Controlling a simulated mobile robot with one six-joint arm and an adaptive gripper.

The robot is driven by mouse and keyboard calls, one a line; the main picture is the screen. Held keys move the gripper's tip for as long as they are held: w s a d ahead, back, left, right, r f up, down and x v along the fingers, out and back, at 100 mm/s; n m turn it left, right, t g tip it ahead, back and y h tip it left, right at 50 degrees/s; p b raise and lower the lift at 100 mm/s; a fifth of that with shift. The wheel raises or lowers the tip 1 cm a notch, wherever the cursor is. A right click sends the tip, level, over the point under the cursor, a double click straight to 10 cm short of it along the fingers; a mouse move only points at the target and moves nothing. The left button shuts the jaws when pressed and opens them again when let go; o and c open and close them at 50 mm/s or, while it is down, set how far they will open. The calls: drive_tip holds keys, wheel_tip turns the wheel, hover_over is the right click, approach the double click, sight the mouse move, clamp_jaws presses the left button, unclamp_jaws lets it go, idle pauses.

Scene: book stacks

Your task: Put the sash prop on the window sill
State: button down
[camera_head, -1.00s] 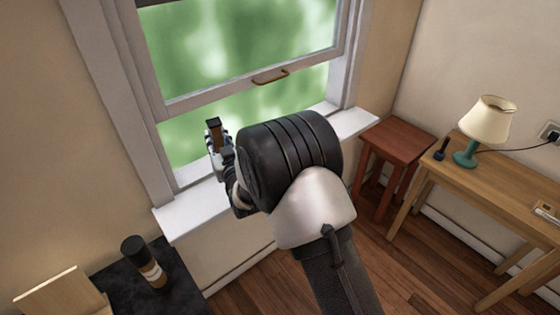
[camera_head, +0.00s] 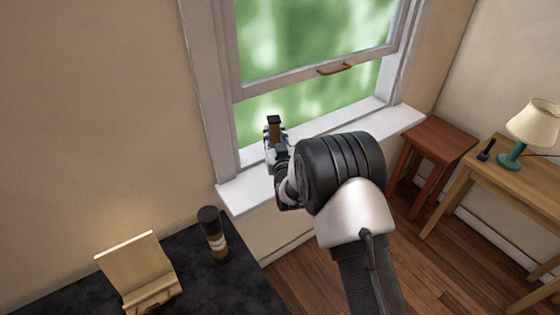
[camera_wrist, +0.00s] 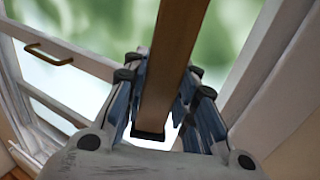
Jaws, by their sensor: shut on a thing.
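My gripper (camera_head: 274,148) is in front of the lower window opening, above the left part of the white window sill (camera_head: 240,194). It is shut on the sash prop (camera_head: 275,130), a brown wooden bar with a dark end cap. In the wrist view the prop (camera_wrist: 174,60) runs between the finger pads of my gripper (camera_wrist: 165,100), with a dark cap at its near end. My gripper and wrist hide part of the sill. I cannot tell whether the prop touches anything besides the fingers.
The window's lower sash is raised, with a brass handle (camera_head: 335,69). A red-brown stool (camera_head: 440,138) and a desk with a lamp (camera_head: 535,122) stand at right. The sill's right part is clear.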

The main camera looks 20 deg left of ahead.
wheel_tip(320, 180, down, 10)
drive_tip(key=shift+b, duration=1.1)
drive_tip(key=shift+f, duration=0.1)
drive_tip(key=shift+f, duration=0.15)
drive_tip(key=c, duration=1.3)
unclamp_jaws()
drive_tip(key=shift+r, duration=0.25)
drive_tip(key=p+v, duration=0.2)
drive_tip(key=v, duration=1)
